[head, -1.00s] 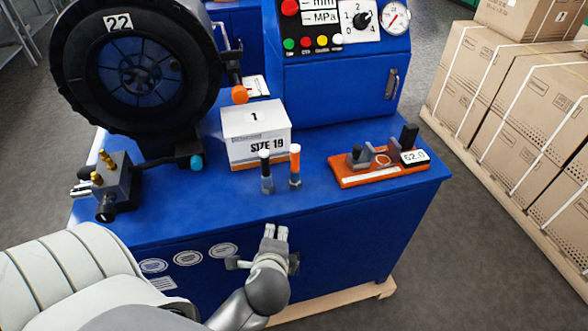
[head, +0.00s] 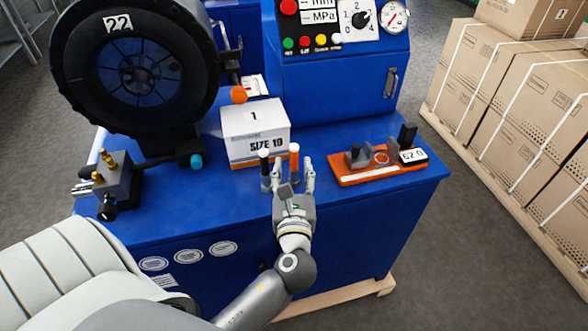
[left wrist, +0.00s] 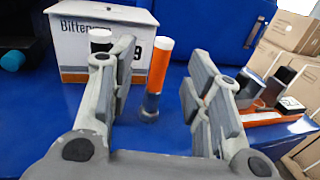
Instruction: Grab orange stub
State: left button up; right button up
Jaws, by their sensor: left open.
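The orange stub (head: 294,160) stands upright on the blue bench top, in front of the white box. In the left wrist view the orange stub (left wrist: 159,72) shows an orange sleeve with a white top and a metal lower end, between my open fingers and a little beyond them. My left gripper (head: 290,178) is open and empty, with the stub in line with the gap. A black stub with a white top (head: 264,164) stands just left of the orange one; in the left wrist view it is partly hidden behind the left finger. My right gripper is not in view.
An orange gauge holder (head: 365,178) lies to the right. A valve block (head: 115,181) is at the left under the big black crimper ring (head: 135,75).

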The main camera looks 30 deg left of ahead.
aim_at(294, 154)
pick_arm(q)
jog(key=x, duration=0.2)
jog(key=shift+w+a, duration=0.25)
jog(key=shift+w, duration=0.1)
jog(key=x, duration=0.2)
jog(key=p+x, duration=0.1)
jog(key=x, duration=0.1)
jog(key=shift+w+d+f, duration=0.1)
jog(key=shift+d+f, duration=0.05)
jog(key=shift+f, duration=0.05)
jog(key=shift+w+a+f, duration=0.1)
jog(key=shift+w+a, duration=0.2)
jog(key=shift+w, duration=0.1)
jog(key=shift+s, duration=0.1)
jog(key=shift+c, duration=1)
jog(key=c, duration=0.7)
grip_shut()
